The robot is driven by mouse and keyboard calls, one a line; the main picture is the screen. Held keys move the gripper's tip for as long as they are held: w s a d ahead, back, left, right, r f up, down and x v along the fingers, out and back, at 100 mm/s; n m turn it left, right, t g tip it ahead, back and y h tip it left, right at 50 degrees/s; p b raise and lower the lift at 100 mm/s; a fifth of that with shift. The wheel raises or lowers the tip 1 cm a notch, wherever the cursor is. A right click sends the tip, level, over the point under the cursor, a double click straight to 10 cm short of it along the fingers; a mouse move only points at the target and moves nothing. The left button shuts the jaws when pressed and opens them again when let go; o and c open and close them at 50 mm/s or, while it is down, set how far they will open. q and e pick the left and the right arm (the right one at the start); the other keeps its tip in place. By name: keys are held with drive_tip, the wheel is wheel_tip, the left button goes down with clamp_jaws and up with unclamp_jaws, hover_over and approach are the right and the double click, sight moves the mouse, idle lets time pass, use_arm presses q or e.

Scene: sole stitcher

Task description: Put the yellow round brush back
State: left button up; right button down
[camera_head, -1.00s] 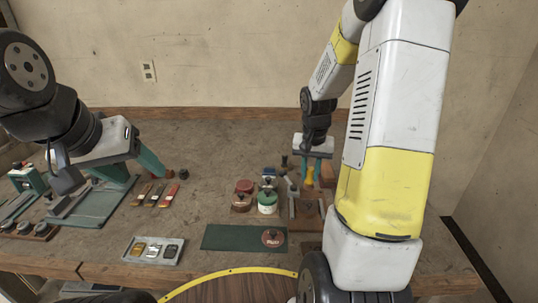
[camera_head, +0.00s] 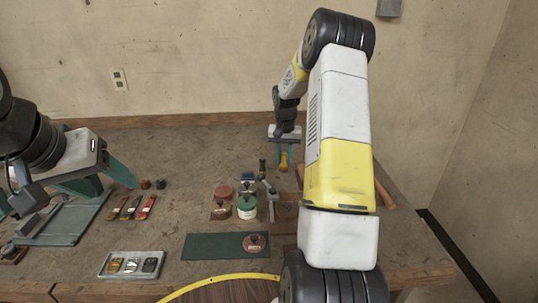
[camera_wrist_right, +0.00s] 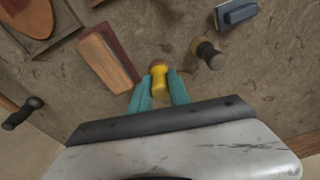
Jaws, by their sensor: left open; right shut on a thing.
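The yellow round brush (camera_head: 284,166) is between the teal fingers of my right gripper (camera_head: 284,157) at the back right of the bench. In the right wrist view the brush (camera_wrist_right: 159,76) shows a yellow body with an orange-brown end, and the fingers (camera_wrist_right: 159,90) are shut on it. Whether its lower end touches the bench is hard to tell. My left gripper (camera_head: 105,182) is open and empty at the left, over the green fixture.
A dark round brush (camera_wrist_right: 208,54) stands close by. A wooden block (camera_wrist_right: 108,62) lies on the other side. The back middle of the bench is clear.

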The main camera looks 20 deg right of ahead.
drive_tip(key=shift+f, duration=0.75)
drive_tip(key=shift+f, duration=0.1)
drive_tip(key=c, duration=1.2)
unclamp_jaws()
drive_tip(key=shift+c, duration=0.2)
